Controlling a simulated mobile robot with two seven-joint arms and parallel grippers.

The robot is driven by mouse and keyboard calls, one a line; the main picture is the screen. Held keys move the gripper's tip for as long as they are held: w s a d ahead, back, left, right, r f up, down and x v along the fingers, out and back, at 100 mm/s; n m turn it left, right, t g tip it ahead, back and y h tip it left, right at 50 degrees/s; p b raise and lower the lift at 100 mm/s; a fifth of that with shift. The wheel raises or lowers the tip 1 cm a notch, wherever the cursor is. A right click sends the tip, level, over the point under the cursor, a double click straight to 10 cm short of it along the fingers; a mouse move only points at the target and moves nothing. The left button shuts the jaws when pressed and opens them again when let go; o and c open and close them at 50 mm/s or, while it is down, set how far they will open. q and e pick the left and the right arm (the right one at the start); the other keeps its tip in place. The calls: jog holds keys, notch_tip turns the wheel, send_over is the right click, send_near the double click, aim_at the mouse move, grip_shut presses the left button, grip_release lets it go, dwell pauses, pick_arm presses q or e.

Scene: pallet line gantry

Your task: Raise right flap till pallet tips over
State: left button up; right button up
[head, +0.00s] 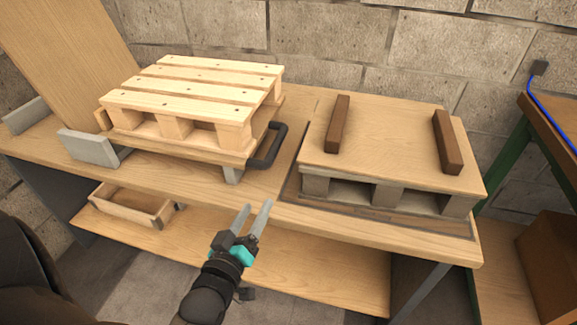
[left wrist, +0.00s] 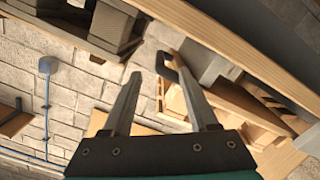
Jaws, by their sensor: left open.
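A light wooden pallet (head: 205,85) lies level, slats up, on a wooden flap (head: 180,146) on the bench at left of centre. A dark loop handle (head: 268,146) sticks out at the flap's right side. A tall wooden board (head: 65,55) stands tilted up to the left of the pallet. My left gripper (head: 256,206) is open and empty, in front of the bench's front edge, below and apart from the handle. Its open fingers also show in the left wrist view (left wrist: 148,66), with a dark piece near one tip that looks like the handle. My right gripper is not in view.
A board with two brown bars (head: 337,124) rests on grey blocks (head: 388,195) at the bench's right. An open wooden box (head: 133,203) sits on the lower shelf (head: 270,258). A block wall (head: 330,45) stands behind. Grey brackets (head: 88,148) stand at left.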

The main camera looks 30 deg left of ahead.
aim_at(272, 156)
pick_arm(q)
jog(key=shift+n+t+y, duration=0.3)
jog(key=shift+y, duration=0.1)
jog(key=b+x, duration=0.1)
jog(key=x, duration=0.3)
jog(key=r+b+x, duration=0.1)
jog(key=b+x, duration=0.1)
jog(key=x, duration=0.3)
jog(key=a+r+b+x, duration=0.1)
jog(key=x, duration=0.4)
jog(key=shift+s, duration=0.1)
jog(key=shift+w+a+r+b, duration=0.1)
jog(key=shift+w+b, duration=0.1)
jog(key=shift+w, duration=0.15)
jog(key=shift+w+a+b, duration=0.15)
jog(key=shift+w+b, duration=0.05)
jog(key=shift+w, duration=0.1)
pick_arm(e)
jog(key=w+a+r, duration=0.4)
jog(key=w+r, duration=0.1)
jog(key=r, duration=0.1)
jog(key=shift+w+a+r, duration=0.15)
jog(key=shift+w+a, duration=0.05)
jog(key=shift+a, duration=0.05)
pick_arm(q)
grip_shut()
